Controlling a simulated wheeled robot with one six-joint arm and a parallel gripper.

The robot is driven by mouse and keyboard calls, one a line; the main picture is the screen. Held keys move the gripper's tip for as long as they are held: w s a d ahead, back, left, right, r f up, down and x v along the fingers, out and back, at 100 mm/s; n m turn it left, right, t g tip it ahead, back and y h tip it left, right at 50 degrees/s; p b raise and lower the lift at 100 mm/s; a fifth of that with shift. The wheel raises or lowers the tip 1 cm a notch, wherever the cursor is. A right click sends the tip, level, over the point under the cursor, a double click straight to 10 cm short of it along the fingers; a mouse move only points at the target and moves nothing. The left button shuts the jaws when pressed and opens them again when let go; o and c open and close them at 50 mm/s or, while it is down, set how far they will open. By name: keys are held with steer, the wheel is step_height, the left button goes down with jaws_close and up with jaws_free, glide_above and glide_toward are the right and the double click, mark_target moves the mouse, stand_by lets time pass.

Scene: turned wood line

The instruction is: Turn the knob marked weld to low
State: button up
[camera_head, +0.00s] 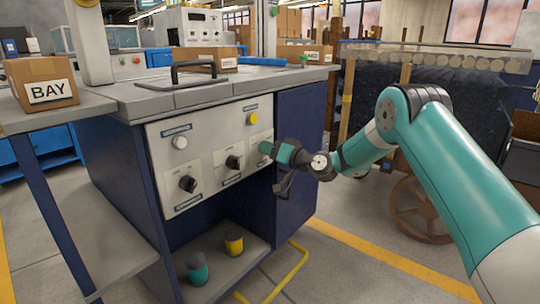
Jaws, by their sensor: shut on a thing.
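The pale control panel (208,150) is on the front of a blue workbench. It carries a black left knob (188,183) and a black middle knob (233,162), each on its own plate. The plate labels are too small to read, so I cannot tell which is marked weld. My gripper (266,150) is at the right-hand plate (255,144), shut on what seems to be the right knob. That knob and its pointer are hidden behind the gripper.
A white button (180,142) and a yellow button (252,118) sit above the knobs. A black handle (192,70) stands on the bench top. Teal and yellow cups (197,268) (234,244) stand on the lower shelf. A yellow floor rail (290,270) runs beside the bench.

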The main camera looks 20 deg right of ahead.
steer(key=shift+f+n, duration=0.1)
steer(key=shift+n, duration=0.2)
steer(key=o, duration=0.9)
steer(key=shift+s+d, duration=0.1)
steer(key=v, duration=1.7)
steer(key=shift+p, duration=0.35)
